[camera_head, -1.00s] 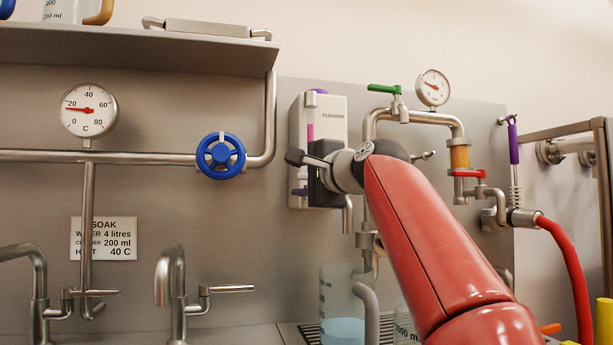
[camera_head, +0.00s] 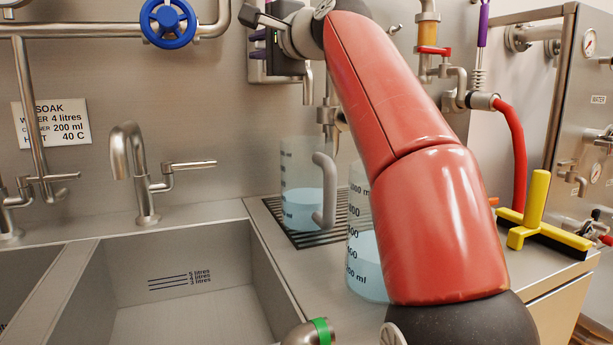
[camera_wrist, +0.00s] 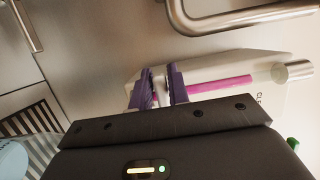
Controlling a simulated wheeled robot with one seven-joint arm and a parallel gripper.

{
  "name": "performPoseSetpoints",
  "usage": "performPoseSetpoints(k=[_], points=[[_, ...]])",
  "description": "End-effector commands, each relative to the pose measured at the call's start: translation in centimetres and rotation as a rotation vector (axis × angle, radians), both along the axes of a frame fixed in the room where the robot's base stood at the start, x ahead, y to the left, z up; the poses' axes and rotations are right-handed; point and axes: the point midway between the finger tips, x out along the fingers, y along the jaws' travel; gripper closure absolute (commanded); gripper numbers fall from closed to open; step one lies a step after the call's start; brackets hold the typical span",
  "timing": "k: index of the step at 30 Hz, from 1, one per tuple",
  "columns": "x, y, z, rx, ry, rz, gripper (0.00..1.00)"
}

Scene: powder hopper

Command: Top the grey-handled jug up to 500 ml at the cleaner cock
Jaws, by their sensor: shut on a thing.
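The grey-handled jug (camera_head: 301,170) stands upright on the drain grate below the cleaner dispenser's spout (camera_head: 307,85). It holds pale blue liquid to about its middle; its marks are too small to read. No stream shows clearly between spout and jug. My gripper (camera_head: 256,46), with purple fingers, is at the cleaner dispenser (camera_head: 283,12). In the wrist view the fingers (camera_wrist: 161,88) are nearly together in front of the dispenser (camera_wrist: 240,62) with its pink sight tube. They are shut on the cleaner cock, mostly hidden between them. Part of a jug (camera_wrist: 12,160) shows at lower left.
A second jug (camera_head: 366,268) with blue liquid stands in front, partly behind my red arm. The sink (camera_head: 190,270) and its tap (camera_head: 128,150) are at left.

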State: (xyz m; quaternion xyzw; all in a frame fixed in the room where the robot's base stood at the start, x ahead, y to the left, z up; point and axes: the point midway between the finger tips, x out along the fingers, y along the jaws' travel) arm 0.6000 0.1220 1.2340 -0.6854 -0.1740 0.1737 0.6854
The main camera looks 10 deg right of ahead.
Motion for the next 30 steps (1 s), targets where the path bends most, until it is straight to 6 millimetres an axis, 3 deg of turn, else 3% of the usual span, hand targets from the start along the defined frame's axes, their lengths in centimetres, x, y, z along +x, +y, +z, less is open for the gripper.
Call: performPoseSetpoints(k=[30], points=[[-2.4,-1.1,-0.2,-0.002,0.004,-0.001,0.99]])
